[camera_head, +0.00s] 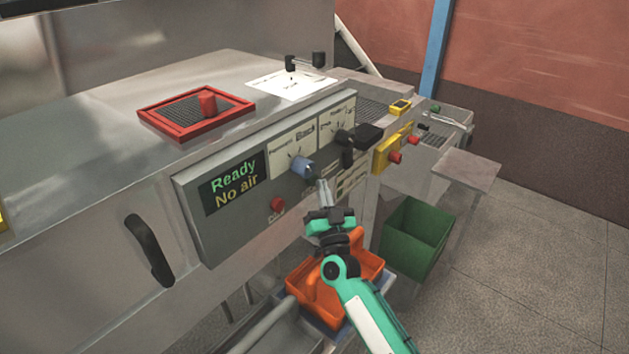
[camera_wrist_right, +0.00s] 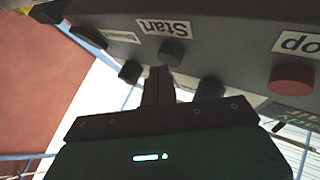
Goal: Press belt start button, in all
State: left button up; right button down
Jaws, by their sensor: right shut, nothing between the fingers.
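The grey control panel (camera_head: 240,228) is on the front of the steel machine. My right gripper (camera_head: 322,184) is shut and empty in front of the panel's lower right. In the right wrist view its fingertips (camera_wrist_right: 158,72) point at a green button (camera_wrist_right: 171,52) beside a label reading "Start". The tips are very close to the button; I cannot tell whether they touch it. The green button is not clear in the head view, near the gripper. A red stop button (camera_wrist_right: 291,78) is to its right; a red button (camera_head: 278,204) also shows in the head view. My left gripper is out of view.
The panel display (camera_head: 234,184) reads "Ready" and "No air". A blue knob (camera_head: 303,168) and a black handle (camera_head: 347,150) stick out near the gripper. An orange bin (camera_head: 308,289) is below my right arm. A green crate (camera_head: 415,238) stands to the right.

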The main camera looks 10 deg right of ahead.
jog(key=shift+w+a, duration=0.3)
jog(key=shift+w, duration=0.05)
dwell(0.8)
jog(key=shift+s+d, duration=0.1)
dwell(0.3)
jog(key=shift+s+d+p, duration=0.3)
jog(key=shift+s+d, duration=0.15)
jog(key=shift+s, duration=0.15)
jog(key=s+d, duration=0.1)
jog(key=s, duration=0.1)
jog(key=s+d+p, duration=0.1)
jog(key=s+d, duration=0.1)
jog(key=shift+p, duration=0.3)
dwell(0.7)
